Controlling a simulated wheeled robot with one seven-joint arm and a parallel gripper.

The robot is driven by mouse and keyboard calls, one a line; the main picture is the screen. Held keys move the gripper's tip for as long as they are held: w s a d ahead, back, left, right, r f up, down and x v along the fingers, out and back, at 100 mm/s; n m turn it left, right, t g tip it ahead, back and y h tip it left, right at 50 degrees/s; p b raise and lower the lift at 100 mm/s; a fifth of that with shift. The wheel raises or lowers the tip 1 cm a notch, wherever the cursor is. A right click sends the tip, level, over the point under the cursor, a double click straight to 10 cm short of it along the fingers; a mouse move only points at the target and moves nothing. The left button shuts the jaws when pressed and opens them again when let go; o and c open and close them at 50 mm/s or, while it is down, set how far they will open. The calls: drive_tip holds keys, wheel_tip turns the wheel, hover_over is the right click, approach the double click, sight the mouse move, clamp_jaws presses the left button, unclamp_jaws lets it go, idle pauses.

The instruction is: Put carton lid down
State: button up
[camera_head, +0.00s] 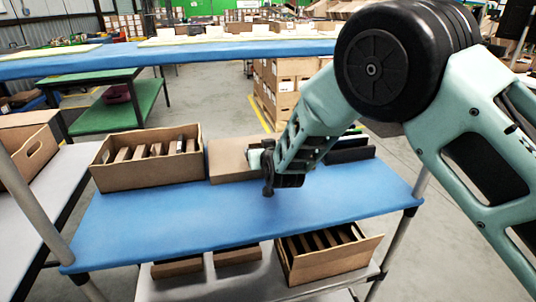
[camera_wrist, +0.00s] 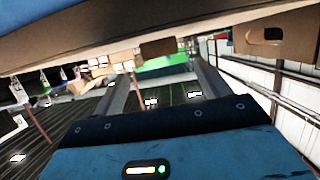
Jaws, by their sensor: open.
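A brown carton (camera_head: 228,160) sits on the blue shelf, left of my gripper, with a plain flat brown face showing. I cannot tell whether that face is its lid, and my arm hides its right part. My gripper (camera_head: 268,183) is at the carton's front right, low over the shelf. In the wrist view my gripper (camera_wrist: 163,75) is open, with two grey fingers apart and nothing seen between them. A brown board-like surface (camera_wrist: 190,22) crosses the top of that view; I cannot tell which part of the carton it is.
An open carton with dividers (camera_head: 120,180) stands at left on the blue shelf (camera_head: 180,230). Dark items (camera_head: 350,150) lie right of my gripper. Another divided carton (camera_head: 330,262) sits tilted on the lower shelf. The blue shelf's front is clear. A blue upper shelf (camera_head: 200,58) runs behind.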

drive_tip(key=v, duration=0.7)
drive_tip(key=s+d+r+n+g, duration=0.25)
drive_tip(key=s+g, duration=0.55)
drive_tip(key=s, duration=1)
drive_tip(key=s+d+n+g+h, duration=0.1)
drive_tip(key=s+d+g, duration=0.2)
drive_tip(key=s+d, duration=0.3)
drive_tip(key=s+d+r+n+g+h, duration=0.1)
drive_tip(key=s+d, duration=0.6)
drive_tip(key=s, duration=0.8)
drive_tip(key=shift+d+r+g+h, duration=0.2)
drive_tip(key=shift+d+g+h, duration=0.1)
drive_tip(key=shift+g+h, duration=0.5)
wheel_tip(320, 180, up, 8)
drive_tip(key=p, duration=0.7)
